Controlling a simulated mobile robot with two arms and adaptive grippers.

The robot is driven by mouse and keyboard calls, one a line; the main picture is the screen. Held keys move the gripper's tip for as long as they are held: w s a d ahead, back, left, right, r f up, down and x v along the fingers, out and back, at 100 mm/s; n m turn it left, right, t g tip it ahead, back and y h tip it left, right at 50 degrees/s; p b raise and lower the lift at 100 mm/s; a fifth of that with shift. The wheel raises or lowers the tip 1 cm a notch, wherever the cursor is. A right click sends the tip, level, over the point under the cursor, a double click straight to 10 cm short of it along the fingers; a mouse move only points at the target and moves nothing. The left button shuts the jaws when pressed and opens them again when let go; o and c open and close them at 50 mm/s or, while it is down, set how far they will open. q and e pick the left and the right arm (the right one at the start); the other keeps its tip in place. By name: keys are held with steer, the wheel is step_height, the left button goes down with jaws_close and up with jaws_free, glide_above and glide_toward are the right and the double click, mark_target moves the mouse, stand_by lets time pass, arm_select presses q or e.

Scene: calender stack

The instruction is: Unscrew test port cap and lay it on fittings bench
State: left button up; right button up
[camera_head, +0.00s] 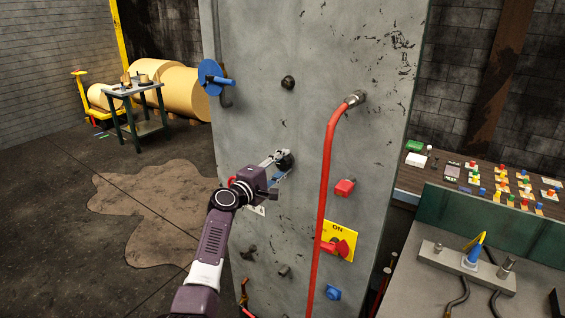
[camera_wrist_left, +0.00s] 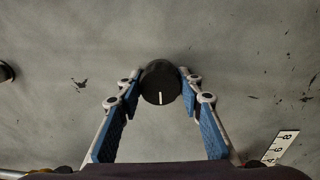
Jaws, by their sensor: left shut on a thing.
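A round black cap (camera_head: 285,161) with a white mark sits at the face of the grey upright panel (camera_head: 255,60). It also shows in the left wrist view (camera_wrist_left: 160,85), between the fingertips. My left gripper (camera_head: 276,166) reaches the panel from the lower left. Its blue-padded fingers (camera_wrist_left: 160,76) are shut on the cap, one on each side. The cap is at the panel; I cannot tell how far it is turned. A grey-topped bench (camera_head: 405,295) stands at the lower right, and a brown table (camera_head: 440,190) behind it. Which is the fittings bench is not marked. My right gripper is not in view.
A red hose (camera_head: 326,180) runs down the panel right of my gripper. A blue valve handle (camera_head: 213,78), another black knob (camera_head: 288,82), a red knob (camera_head: 344,187) and a yellow ON switch plate (camera_head: 348,232) also stick out. A small green table (camera_head: 118,92) stands back left.

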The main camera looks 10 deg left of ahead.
arm_select(q)
steer(key=shift+r+n+p, duration=0.15)
steer(key=shift+n+p, duration=0.15)
steer(key=shift+n, duration=0.8)
steer(key=shift+n, duration=1.1)
steer(key=shift+n, duration=1.1)
steer(key=o, duration=1.1)
steer(key=shift+o, duration=0.2)
